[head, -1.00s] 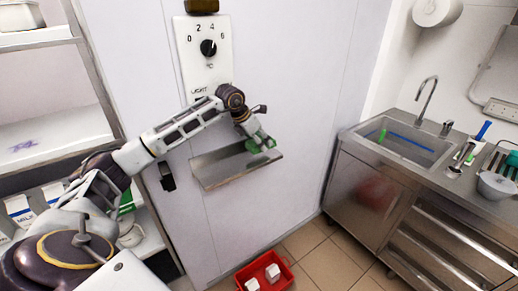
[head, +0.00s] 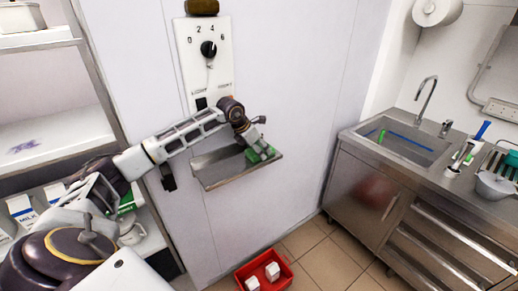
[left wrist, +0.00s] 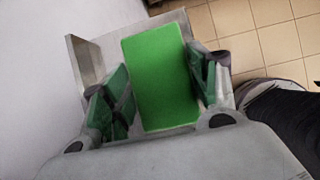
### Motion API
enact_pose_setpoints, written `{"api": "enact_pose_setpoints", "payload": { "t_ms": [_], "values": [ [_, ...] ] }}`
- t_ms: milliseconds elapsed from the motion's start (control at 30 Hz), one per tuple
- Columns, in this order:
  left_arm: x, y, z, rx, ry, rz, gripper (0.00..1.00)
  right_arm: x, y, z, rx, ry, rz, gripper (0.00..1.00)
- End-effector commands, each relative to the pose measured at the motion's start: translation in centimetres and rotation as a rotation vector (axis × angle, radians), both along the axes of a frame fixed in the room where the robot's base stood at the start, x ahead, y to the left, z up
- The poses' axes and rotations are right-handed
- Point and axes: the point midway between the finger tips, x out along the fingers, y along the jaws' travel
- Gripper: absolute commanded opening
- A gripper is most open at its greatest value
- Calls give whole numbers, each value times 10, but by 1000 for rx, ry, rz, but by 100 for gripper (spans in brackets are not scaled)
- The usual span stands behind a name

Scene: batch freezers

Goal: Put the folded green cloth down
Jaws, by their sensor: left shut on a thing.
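The folded green cloth (head: 254,157) is between the fingers of my left gripper (head: 262,147), at the small steel wall shelf (head: 215,177). In the left wrist view the cloth (left wrist: 160,80) is a flat green block between the two fingers of the gripper (left wrist: 158,90), with the shelf (left wrist: 86,58) behind and below it. My left gripper is shut on the cloth. I cannot tell whether the underside of the cloth touches the shelf. My right gripper is not in view.
The shelf sits on a pale wall panel below a dial plate (head: 193,75). A red crate (head: 244,272) with white blocks stands on the tiled floor. A steel sink unit (head: 365,180) is at the right, a rack with milk cartons (head: 22,209) at the left.

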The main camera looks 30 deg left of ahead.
Motion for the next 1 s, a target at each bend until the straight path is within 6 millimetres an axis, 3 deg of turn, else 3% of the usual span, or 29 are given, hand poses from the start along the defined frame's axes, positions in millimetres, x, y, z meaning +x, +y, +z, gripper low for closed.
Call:
{"api": "enact_pose_setpoints", "payload": {
  "t_ms": [100,133,300,767,1000],
  "values": [
    [0,0,-3,0,0,0,33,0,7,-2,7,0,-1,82],
    [0,0,-3,0,0,0,61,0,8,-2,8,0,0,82],
    [0,0,-2,0,0,0,82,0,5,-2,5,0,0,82],
    [0,0,0,0,0,0,82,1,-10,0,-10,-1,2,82],
    [-7,4,14,1,-2,1,82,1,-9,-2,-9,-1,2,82]
  ]
}}
